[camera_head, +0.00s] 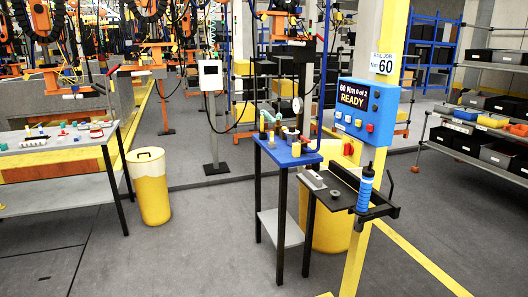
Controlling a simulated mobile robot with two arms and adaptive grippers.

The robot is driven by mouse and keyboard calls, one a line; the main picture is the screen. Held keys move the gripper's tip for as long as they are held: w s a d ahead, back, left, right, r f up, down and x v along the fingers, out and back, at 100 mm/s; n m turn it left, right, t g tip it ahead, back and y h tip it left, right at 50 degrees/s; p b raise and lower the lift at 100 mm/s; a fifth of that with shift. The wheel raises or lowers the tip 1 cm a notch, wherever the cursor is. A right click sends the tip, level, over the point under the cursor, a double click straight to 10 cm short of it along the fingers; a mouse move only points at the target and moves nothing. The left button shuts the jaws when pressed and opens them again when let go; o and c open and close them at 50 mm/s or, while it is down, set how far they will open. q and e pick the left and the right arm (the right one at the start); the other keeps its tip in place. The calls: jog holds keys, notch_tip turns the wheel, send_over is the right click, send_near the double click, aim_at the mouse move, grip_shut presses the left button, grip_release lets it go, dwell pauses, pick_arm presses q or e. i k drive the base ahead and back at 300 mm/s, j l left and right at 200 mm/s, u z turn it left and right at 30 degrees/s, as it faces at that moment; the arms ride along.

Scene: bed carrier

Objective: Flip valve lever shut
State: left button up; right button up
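I cannot make out a valve lever for certain in the head view. A blue control box (384,103) is fixed to a yellow post on the right. Its dark display (352,95) reads "60 Nm 0 of 2 READY", with small coloured buttons below. Under it, a blue ribbed handle (364,194) stands upright at a dark bracket shelf (340,196) beside the post. Neither of my grippers is in view.
A small blue-topped table (283,158) with small items stands left of the post. A yellow bin (151,190) stands near a workbench (60,155) on the left. Shelving with dark bins (458,140) is at right. The grey floor (190,255) in the front middle is clear.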

aim_at(302, 139)
jog(key=i+z, duration=0.2)
jog(key=i+j+z, duration=0.2)
jog(key=i, duration=0.15)
jog(key=i+j+z, duration=0.1)
jog(key=z, duration=0.3)
jog(key=i+j+z, duration=0.1)
jog(key=z, duration=0.3)
jog(key=i+j+z, duration=0.1)
jog(key=j, duration=0.3)
jog(key=i+j+z, duration=0.1)
jog(key=j, duration=0.3)
jog(key=i+j+z, duration=0.1)
jog(key=j, duration=0.35)
jog(key=i+j+z, duration=0.1)
jog(key=j, duration=0.35)
jog(key=i+j+z, duration=0.1)
jog(key=j, duration=0.3)
jog(key=i+j, duration=0.1)
jog(key=j, duration=0.2)
jog(key=i+j, duration=0.1)
jog(key=j, duration=0.15)
